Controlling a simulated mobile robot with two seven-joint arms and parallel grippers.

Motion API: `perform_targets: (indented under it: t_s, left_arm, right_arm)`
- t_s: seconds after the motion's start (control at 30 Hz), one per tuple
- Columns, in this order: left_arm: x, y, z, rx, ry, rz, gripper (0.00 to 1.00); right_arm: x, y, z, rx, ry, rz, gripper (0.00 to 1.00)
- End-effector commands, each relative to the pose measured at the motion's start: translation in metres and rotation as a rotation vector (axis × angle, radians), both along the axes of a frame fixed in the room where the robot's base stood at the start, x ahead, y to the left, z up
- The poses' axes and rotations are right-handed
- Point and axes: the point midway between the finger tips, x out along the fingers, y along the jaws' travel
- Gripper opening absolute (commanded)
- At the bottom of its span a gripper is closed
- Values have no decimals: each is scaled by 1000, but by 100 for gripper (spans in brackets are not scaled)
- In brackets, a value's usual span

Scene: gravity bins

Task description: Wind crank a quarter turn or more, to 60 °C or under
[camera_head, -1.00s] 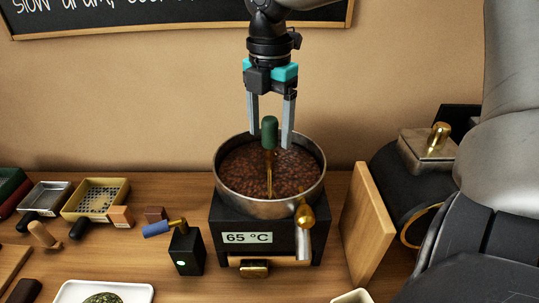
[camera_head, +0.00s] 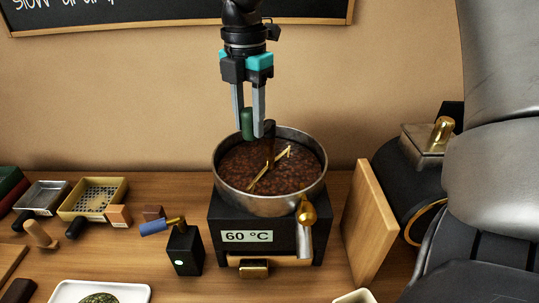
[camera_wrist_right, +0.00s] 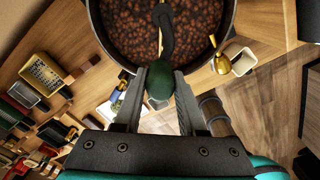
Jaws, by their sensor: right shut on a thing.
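The crank's green handle (camera_head: 247,124) stands up at the back left of a round metal pan (camera_head: 270,207) full of brown beans. A brass arm (camera_head: 266,174) lies over the beans, and a dark post rises at the pan's middle. My right gripper (camera_head: 249,130) comes down from above and is shut on the green handle. In the right wrist view the handle (camera_wrist_right: 160,80) sits between the fingers, with a dark crank arm (camera_wrist_right: 163,35) reaching over the beans. The display (camera_head: 248,237) on the black base reads 60 °C. My left gripper is not in view.
A brass-knobbed lever (camera_head: 306,215) is on the pan's front right. A black box (camera_head: 185,250) with a blue handle stands left of the base. A wooden board (camera_head: 362,225) and a dark drum (camera_head: 400,195) stand right. Trays (camera_head: 95,198) lie left.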

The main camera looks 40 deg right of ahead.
Motion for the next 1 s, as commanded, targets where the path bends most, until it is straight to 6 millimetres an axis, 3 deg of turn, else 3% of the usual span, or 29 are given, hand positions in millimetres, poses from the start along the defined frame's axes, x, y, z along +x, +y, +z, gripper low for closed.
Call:
perform_targets:
  t_s: [0.2, 0.47, 1.0]
  left_arm:
    - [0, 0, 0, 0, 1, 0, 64]
    - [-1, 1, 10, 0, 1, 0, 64]
    - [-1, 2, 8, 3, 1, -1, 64]
  right_arm:
    - [31, 0, 1, -3, -4, -1, 4]
    - [60, -13, 3, -3, -6, 0, 4]
    - [58, -12, 1, 1, -4, 1, 4]
